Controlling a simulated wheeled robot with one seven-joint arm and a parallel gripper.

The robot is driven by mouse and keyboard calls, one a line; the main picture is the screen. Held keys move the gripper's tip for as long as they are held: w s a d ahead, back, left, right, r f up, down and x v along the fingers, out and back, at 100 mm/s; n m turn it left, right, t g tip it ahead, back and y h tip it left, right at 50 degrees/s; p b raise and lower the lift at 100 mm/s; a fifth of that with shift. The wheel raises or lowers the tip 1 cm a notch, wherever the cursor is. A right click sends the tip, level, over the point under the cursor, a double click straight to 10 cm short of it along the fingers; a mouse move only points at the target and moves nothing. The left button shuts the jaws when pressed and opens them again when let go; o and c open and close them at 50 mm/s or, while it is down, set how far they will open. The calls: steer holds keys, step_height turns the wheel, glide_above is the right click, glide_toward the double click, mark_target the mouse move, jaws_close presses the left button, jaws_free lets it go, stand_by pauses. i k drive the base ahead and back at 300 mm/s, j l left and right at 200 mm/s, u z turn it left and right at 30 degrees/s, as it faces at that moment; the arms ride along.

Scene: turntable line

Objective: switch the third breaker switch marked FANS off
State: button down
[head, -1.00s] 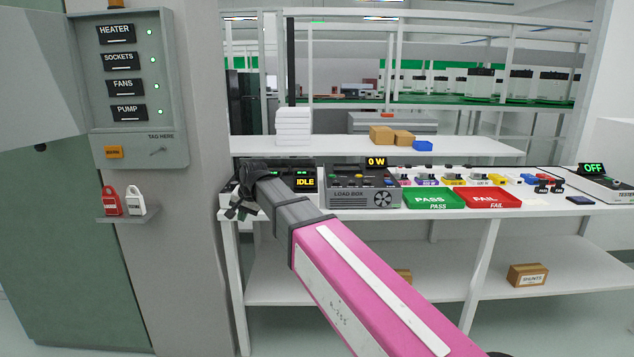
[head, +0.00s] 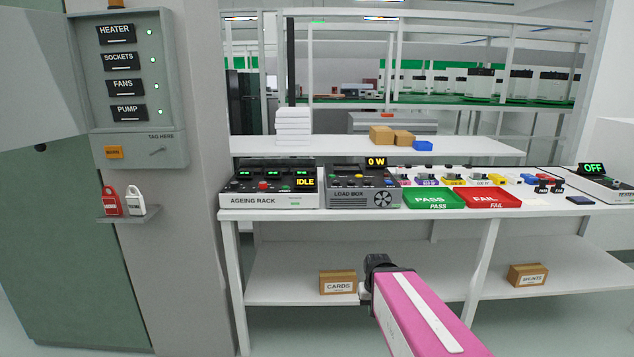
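The FANS switch (head: 124,87) is the third black switch down in the grey breaker box (head: 178,135) at the upper left. A green lamp (head: 157,87) beside it is lit. The box's door stands open to the left. Above FANS are HEATER (head: 116,34) and SOCKETS (head: 118,61); below is PUMP (head: 127,112); each has a lit green lamp. The dark end of my arm with my gripper (head: 366,294) is low in front of the bench, far right of and below the box. My fingers are mostly hidden, so their opening cannot be told.
A small shelf (head: 128,217) below the box holds a red padlock tag (head: 109,201) and a white one (head: 136,201). The bench (head: 330,213) carries an ageing rack (head: 268,185), a load box (head: 361,185) and PASS and FAIL trays. A cards box (head: 338,282) sits underneath.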

mark_target(129, 86)
steer(key=j+z, duration=0.1)
steer(key=j, duration=1.7)
steer(key=j+z, duration=0.15)
steer(key=j, duration=1.6)
steer(key=j+z, duration=0.15)
steer(key=j, duration=0.75)
steer(key=k+j, duration=0.1)
steer(key=j, duration=0.8)
steer(key=l+z, duration=0.1)
steer(key=l, duration=0.5)
